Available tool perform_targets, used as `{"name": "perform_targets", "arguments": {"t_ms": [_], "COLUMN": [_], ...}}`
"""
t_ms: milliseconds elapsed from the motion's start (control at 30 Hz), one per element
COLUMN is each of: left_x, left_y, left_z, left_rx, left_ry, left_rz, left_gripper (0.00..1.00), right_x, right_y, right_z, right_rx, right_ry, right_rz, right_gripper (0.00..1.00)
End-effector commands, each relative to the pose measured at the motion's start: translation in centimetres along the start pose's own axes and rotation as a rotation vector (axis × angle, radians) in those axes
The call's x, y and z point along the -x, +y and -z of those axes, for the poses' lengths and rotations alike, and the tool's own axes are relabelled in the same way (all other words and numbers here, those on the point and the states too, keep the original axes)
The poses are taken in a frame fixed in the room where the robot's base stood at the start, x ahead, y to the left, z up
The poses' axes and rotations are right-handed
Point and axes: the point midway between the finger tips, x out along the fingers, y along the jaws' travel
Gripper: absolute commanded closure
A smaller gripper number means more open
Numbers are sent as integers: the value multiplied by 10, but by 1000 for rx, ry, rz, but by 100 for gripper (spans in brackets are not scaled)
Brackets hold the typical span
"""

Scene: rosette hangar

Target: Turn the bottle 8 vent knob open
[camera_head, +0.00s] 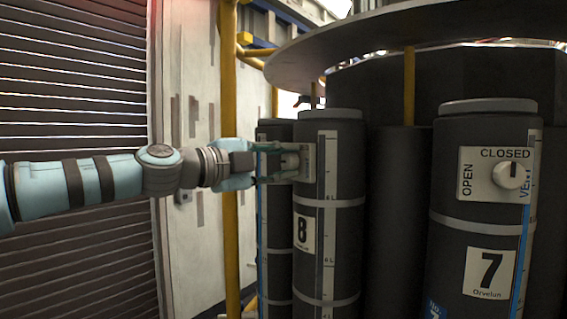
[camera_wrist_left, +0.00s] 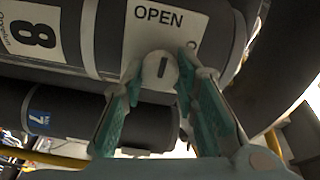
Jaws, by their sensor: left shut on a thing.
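Bottle 8 (camera_head: 345,235) is a dark upright cylinder with a black "8" label. Its white vent plate (camera_head: 311,158) is mostly hidden behind my left gripper (camera_head: 285,161) in the head view. In the left wrist view, the round white vent knob (camera_wrist_left: 160,68) sits below the word OPEN, and its dark mark runs up toward that word. My left gripper (camera_wrist_left: 160,68) is shut on the knob, with one green fingertip on each side. The CLOSED word is hidden there. My right gripper is not in view.
Bottle 7 (camera_head: 478,245) stands to the right, its own vent knob (camera_head: 510,176) marked toward CLOSED. A yellow post (camera_head: 229,95) stands behind my left arm. A round grey plate (camera_head: 370,42) overhangs the bottles. A slatted shutter (camera_head: 75,110) is at far left.

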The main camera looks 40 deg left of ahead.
Motion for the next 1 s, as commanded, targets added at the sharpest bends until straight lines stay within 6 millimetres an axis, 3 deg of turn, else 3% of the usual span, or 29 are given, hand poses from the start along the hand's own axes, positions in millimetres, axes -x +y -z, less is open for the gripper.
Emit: {"name": "perform_targets", "arguments": {"t_ms": [500,533,633,1000], "left_x": [0,0,0,0], "left_y": [1,1,1,-8], "left_z": [0,0,0,1], "left_rx": [21,21,21,18], "left_ry": [1,1,1,-3], "left_rz": [-2,-2,-2,0], "left_gripper": [100,68,52,52], "right_x": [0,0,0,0], "right_y": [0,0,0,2], "right_z": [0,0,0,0], "right_rx": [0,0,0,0], "right_ry": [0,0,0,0], "right_rz": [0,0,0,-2], "right_gripper": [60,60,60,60]}}
